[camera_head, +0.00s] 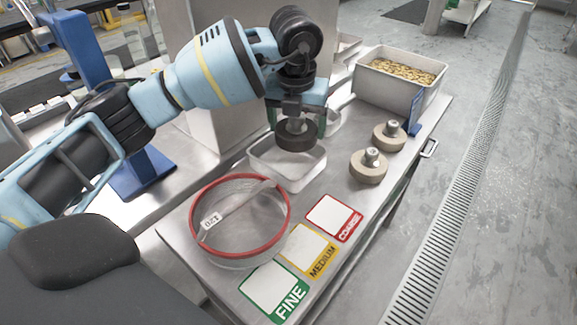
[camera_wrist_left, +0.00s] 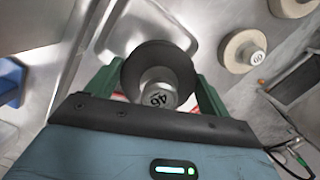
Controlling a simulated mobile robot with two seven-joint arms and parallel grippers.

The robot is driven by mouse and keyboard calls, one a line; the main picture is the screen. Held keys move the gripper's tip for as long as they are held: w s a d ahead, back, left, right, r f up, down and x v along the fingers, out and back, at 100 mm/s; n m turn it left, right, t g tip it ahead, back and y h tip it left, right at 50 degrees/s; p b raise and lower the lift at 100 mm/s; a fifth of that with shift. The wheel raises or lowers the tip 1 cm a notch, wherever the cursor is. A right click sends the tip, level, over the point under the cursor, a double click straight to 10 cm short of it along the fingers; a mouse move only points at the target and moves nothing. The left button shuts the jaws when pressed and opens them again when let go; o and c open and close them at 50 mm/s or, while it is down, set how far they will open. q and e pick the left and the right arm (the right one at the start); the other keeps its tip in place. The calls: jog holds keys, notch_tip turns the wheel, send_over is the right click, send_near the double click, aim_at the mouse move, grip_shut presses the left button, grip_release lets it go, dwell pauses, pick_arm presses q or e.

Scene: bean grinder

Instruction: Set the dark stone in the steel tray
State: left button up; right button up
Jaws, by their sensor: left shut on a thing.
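The dark stone (camera_head: 297,135) is a round dark disc, held by my left gripper (camera_head: 297,117) above the steel tray (camera_head: 312,177). In the left wrist view the dark stone (camera_wrist_left: 147,62) sits between the green fingers of the left gripper (camera_wrist_left: 158,88), its metal knob marked 46 facing the camera. The steel tray is a shallow rectangular pan on the table; the stone hides part of its far side in the head view. The tray's rim also shows in the left wrist view (camera_wrist_left: 190,38), behind the stone. My right gripper is not in view.
Two pale stones with metal knobs (camera_head: 368,167) (camera_head: 389,136) stand right of the tray. A red-rimmed sieve (camera_head: 198,240) stands in front left. Cards marked FINE (camera_head: 268,287), MEDIUM (camera_head: 305,245) and COARSE (camera_head: 330,214) lie in front. A bin of beans (camera_head: 385,91) stands behind.

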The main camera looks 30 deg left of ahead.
aim_at(287, 119)
pick_arm(q)
jog(key=a+n, duration=0.2)
jog(key=w+a+n, duration=0.1)
jog(key=n, duration=0.1)
jog(key=shift+r, duration=0.25)
jog(key=shift+f, duration=0.15)
jog(key=shift+d+f+b, duration=0.1)
jog(key=shift+f+b, duration=0.3)
jog(key=shift+f, duration=4.45)
jog(key=shift+f, duration=0.1)
jog(key=o, duration=1.3)
jog(key=shift+f, duration=0.1)
jog(key=r, duration=0.4)
jog(key=s+r, duration=0.1)
jog(key=r, duration=0.3)
jog(key=d+r, duration=0.1)
jog(key=r, duration=0.3)
jog(key=shift+s+r+p, duration=0.1)
jog(key=shift+s+p, duration=0.15)
jog(key=shift+p, duration=0.1)
